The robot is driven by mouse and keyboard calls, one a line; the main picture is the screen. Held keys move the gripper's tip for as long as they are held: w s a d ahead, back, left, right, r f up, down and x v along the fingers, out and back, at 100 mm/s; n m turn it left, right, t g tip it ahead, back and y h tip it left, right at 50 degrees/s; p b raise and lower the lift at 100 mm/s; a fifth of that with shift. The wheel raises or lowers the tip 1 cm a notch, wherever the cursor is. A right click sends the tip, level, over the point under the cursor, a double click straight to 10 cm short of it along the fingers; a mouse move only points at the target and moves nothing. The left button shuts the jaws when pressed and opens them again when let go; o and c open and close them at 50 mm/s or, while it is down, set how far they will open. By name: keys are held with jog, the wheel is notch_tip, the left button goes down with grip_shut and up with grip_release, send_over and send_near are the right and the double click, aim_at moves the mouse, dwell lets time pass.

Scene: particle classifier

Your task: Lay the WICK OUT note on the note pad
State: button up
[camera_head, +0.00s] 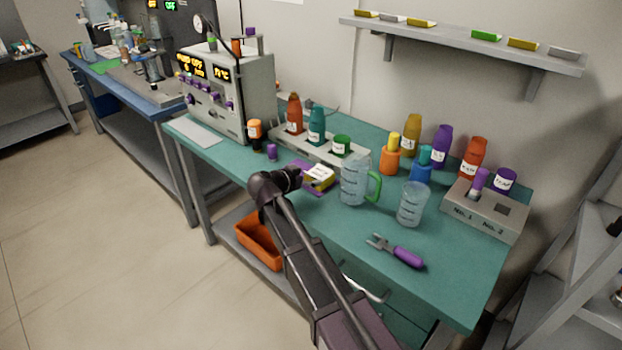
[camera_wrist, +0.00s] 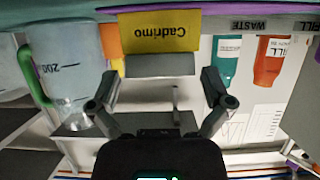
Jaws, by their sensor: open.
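A purple piece (camera_head: 304,187), perhaps the note pad, shows under the yellow block on the bench. My gripper (camera_wrist: 160,88) is open and empty. In the head view my gripper (camera_head: 290,179) is just left of the block.
A measuring jug (camera_head: 354,183) with a green handle stands close right of the block. A beaker (camera_head: 411,205) and a purple-handled tool (camera_head: 407,257) lie farther right. A bottle rack (camera_head: 346,157) is behind. The front bench is fairly clear.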

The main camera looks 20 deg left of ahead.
jog(key=shift+r, duration=0.15)
jog(key=shift+s+r, duration=0.1)
jog(key=shift+r, duration=0.05)
jog(key=shift+s+a+r+p, duration=0.1)
jog(key=shift+s+a+p, duration=0.05)
jog(key=shift+s+p, duration=0.2)
jog(key=p+v, duration=0.4)
jog(key=v, duration=0.7)
